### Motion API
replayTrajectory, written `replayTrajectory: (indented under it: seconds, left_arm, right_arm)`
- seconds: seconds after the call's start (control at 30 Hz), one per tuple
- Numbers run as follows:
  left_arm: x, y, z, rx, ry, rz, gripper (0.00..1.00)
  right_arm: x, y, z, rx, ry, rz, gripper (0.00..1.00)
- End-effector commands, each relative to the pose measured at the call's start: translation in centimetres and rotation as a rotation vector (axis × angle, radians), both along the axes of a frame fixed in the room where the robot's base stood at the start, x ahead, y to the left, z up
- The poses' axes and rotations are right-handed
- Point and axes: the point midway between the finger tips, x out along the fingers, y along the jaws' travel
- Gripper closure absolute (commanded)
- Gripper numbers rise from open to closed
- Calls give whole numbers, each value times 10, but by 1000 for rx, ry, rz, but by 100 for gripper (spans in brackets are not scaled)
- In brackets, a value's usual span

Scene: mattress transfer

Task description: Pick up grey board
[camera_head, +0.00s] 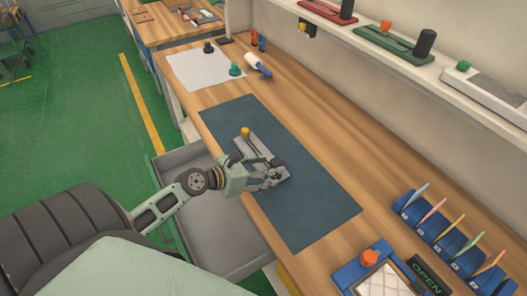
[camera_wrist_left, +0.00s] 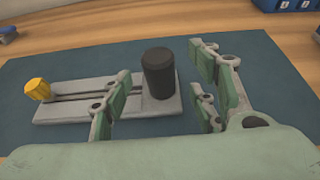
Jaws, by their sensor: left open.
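The grey board (camera_head: 257,147) lies flat on a dark blue mat (camera_head: 313,205) on the wooden workbench. It has a slot, a yellow knob (camera_wrist_left: 39,89) at one end and a black cylinder (camera_wrist_left: 158,74) at the other. My left gripper (camera_head: 272,175) is open and empty, at the near side of the board by the cylinder end, and hides part of it. In the left wrist view the cylinder appears between the fingers (camera_wrist_left: 163,92), and one finger overlaps the board (camera_wrist_left: 75,110). I cannot tell whether they touch. My right gripper is not in view.
A shelf above the bench holds a red board (camera_head: 330,11), a green board (camera_head: 396,45) and a pale grey one (camera_head: 497,93). Blue holders (camera_head: 447,237) and a blue-framed box (camera_head: 382,280) stand at the right. White paper (camera_head: 200,70) lies at the back. The mat's right part is clear.

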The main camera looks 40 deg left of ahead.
Motion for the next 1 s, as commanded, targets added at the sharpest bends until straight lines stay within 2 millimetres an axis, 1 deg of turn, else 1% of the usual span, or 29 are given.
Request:
replayTrajectory:
  seconds: [0.03,0.07,0.17,0.27,0.3,0.4,0.5,0.57,0.67,0.8,0.9,1.0]
  left_arm:
    - [8,-2,0,0,-2,1,46]
    - [12,-4,-3,-2,-2,0,46]
    - [25,-9,-10,-1,-2,-1,46]
    - [33,-13,-14,-1,-2,-1,46]
    - [35,-13,-15,-1,-1,-1,46]
    - [36,-14,-16,1,0,-1,46]
    - [36,-14,-16,1,0,-1,46]
    - [36,-14,-16,1,0,-1,47]
    - [36,-14,-16,1,0,-1,55]
    - [35,-14,-16,1,0,-1,68]
    - [35,-13,-16,1,-1,-2,76]
    - [36,-13,-16,1,-1,-2,85]
  right_arm:
    - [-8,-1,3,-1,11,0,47]
    - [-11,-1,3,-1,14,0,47]
    - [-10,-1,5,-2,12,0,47]
    - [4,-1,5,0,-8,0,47]
    - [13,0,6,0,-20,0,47]
    - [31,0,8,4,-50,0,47]
    - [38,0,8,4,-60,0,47]
    - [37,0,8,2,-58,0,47]
    - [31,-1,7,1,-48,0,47]
    - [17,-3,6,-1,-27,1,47]
    - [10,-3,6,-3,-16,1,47]
    - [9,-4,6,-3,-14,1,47]
